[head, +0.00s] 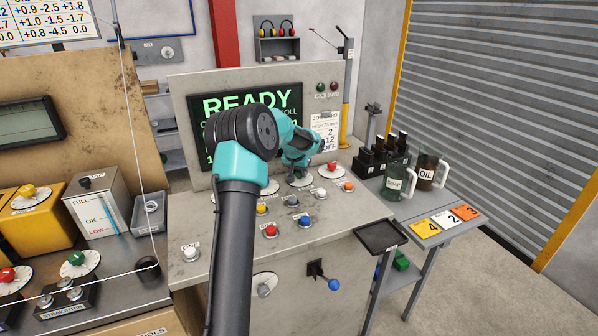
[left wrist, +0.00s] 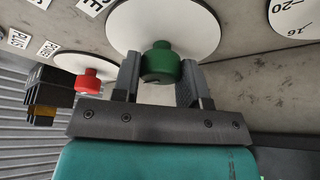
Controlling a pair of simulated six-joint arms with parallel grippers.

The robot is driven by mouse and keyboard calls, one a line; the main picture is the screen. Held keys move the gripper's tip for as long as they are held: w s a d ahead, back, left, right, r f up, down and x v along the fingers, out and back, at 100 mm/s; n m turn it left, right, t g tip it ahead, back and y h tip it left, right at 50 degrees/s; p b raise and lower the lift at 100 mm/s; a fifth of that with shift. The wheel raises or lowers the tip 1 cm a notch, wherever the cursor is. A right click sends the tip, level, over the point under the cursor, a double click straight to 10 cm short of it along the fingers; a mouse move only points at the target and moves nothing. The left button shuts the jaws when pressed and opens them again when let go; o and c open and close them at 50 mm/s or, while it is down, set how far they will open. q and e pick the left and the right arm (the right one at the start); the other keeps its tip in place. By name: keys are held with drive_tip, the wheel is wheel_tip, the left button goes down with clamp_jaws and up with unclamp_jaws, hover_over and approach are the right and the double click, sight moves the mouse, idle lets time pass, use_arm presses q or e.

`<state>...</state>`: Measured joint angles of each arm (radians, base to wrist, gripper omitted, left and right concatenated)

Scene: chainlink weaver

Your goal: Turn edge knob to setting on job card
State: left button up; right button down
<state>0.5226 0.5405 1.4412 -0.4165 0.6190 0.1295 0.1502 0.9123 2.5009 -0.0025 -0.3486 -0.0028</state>
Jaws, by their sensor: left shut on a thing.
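My left gripper (head: 300,174) reaches over the grey console (head: 218,222) in the head view. In the left wrist view its two fingers (left wrist: 160,80) are shut on a green knob (left wrist: 163,62) in front of a round white dial (left wrist: 165,22). In the head view the arm and gripper largely hide this knob. The job card (head: 324,122) is on the console's upright panel; some lines are readable, including 2, 12 and OFF, but part is covered by my arm. I cannot read which knob label belongs to the held knob. My right gripper is not in view.
A red knob on a white dial (head: 332,169) sits just right of my gripper. Several buttons (head: 292,201) lie in front. The READY screen (head: 246,102) is partly behind my arm. Mugs (head: 398,182) and numbered cards (head: 445,219) stand on the right side table.

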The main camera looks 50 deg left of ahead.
use_arm(q)
drive_tip(key=shift+c, duration=0.8)
drive_tip(key=shift+n, duration=0.4)
drive_tip(key=n+g+y, duration=0.1)
drive_tip(key=n, duration=0.2)
drive_tip(key=shift+d+n+y, duration=0.1)
drive_tip(key=shift+n+y, duration=0.2)
drive_tip(key=shift+n, duration=0.1)
drive_tip(key=n+g, duration=0.1)
drive_tip(key=n, duration=0.3)
drive_tip(key=shift+w+y, duration=0.15)
drive_tip(key=shift+y, duration=0.25)
drive_tip(key=n+g, duration=0.2)
drive_tip(key=n, duration=0.2)
drive_tip(key=shift+n, duration=0.4)
drive_tip(key=n+g, duration=0.2)
drive_tip(key=n, duration=0.2)
drive_tip(key=shift+w+n, duration=0.1)
drive_tip(key=shift+n, duration=0.2)
